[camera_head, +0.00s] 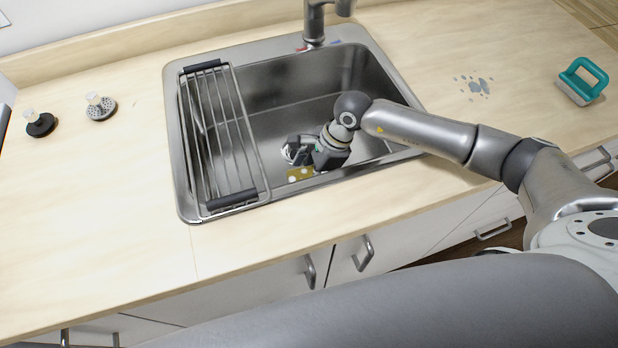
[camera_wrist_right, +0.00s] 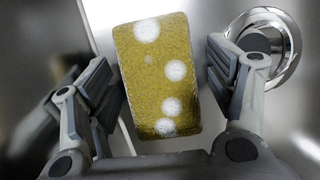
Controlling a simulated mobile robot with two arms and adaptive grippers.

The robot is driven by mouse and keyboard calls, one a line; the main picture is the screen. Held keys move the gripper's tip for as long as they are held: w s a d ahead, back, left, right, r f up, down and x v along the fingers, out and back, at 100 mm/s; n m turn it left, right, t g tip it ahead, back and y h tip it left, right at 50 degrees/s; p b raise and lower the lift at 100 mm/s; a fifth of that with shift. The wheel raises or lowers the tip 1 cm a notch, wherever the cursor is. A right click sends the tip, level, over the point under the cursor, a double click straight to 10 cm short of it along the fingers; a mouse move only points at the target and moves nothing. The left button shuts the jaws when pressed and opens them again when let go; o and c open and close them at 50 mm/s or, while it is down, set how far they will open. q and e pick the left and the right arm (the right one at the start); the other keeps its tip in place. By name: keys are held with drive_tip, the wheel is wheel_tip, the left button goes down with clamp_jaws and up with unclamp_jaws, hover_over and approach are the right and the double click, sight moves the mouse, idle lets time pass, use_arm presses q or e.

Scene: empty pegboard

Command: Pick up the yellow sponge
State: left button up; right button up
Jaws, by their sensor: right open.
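The yellow sponge (camera_head: 300,174) lies in the sink basin near its front wall, partly hidden by my right gripper in the head view. In the right wrist view the sponge (camera_wrist_right: 158,78) is yellow with several white spots and slightly tilted. My right gripper (camera_head: 308,155) reaches down into the sink just above the sponge. In the wrist view the right gripper (camera_wrist_right: 165,95) is open, with one finger on each side of the sponge. Small gaps show between fingers and sponge, so it is not gripped. My left gripper is not in view.
The steel sink (camera_head: 185,205) has a wire drying rack (camera_head: 222,135) across its left side and a faucet (camera_head: 314,25) behind. A drain (camera_wrist_right: 290,50) lies beside the right finger. A teal-handled brush (camera_head: 583,80) and two small scrubbers (camera_head: 40,124) stand on the counter.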

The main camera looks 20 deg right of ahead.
drive_tip(key=shift+f, duration=0.1)
idle(0.3)
drive_tip(key=shift+s, duration=0.15)
drive_tip(key=c, duration=0.8)
drive_tip(key=shift+c, duration=0.2)
